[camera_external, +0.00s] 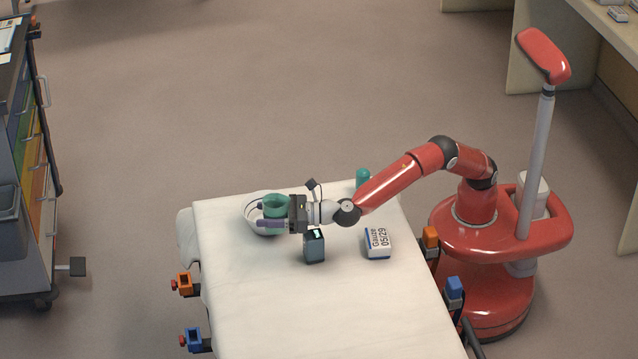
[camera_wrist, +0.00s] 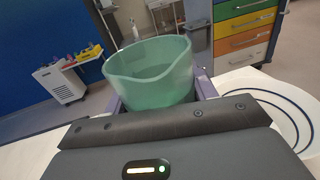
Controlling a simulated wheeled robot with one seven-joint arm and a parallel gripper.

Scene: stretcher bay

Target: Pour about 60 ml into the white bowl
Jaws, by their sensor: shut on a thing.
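My gripper (camera_external: 274,226) is shut on a green, translucent cup (camera_external: 279,205). The cup also shows between the fingers in the wrist view (camera_wrist: 152,75), with its open rim up and a lip at the front; it looks close to upright. I cannot tell how much liquid is in it. The white bowl (camera_external: 253,227) sits on the white-covered stretcher, partly hidden behind the cup and gripper. In the wrist view the bowl (camera_wrist: 297,108), with dark blue rings, lies to the right of and below the cup. No stream of liquid shows.
On the stretcher (camera_external: 300,310) a dark grey box (camera_external: 314,248) stands just below my gripper, a gauze box (camera_external: 378,244) lies farther right, and a green cylinder (camera_external: 363,178) stands behind my arm. The stretcher's lower half is clear. A drawer cart (camera_external: 30,160) stands at left.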

